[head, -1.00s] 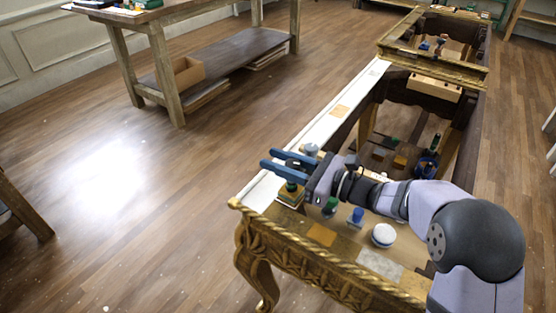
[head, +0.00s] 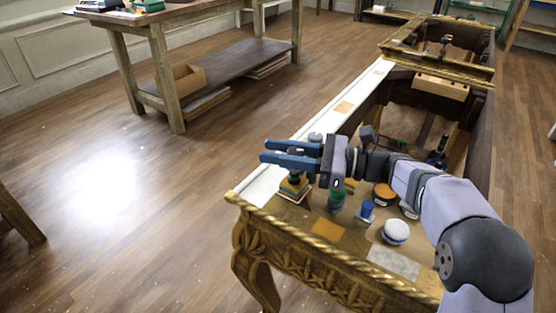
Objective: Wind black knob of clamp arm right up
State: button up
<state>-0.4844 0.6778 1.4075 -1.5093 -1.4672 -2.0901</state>
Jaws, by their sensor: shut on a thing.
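My gripper (head: 277,152) is at the near left corner of the gilt console (head: 332,259), its two blue fingers pointing left. It is shut on a small dark thing between the fingers, which looks like the black knob; the fingers hide most of it. Directly below the fingers, a small green and brass-coloured piece (head: 295,181) stands upright on a wooden pad at the console's corner. It seems to be part of the clamp, but the clamp arm cannot be made out clearly.
A green-capped jar (head: 336,200), a blue-topped bottle (head: 366,211), an orange-lidded jar (head: 383,194) and a white-lidded jar (head: 395,231) stand close under my wrist. A workbench (head: 168,60) stands at the back left. The floor left of the console is clear.

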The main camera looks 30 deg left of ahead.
jog(key=o, duration=1.1)
jog(key=shift+d, duration=0.15)
jog(key=shift+b+v, duration=0.45)
jog(key=shift+v, duration=3.1)
jog(key=shift+w, duration=0.1)
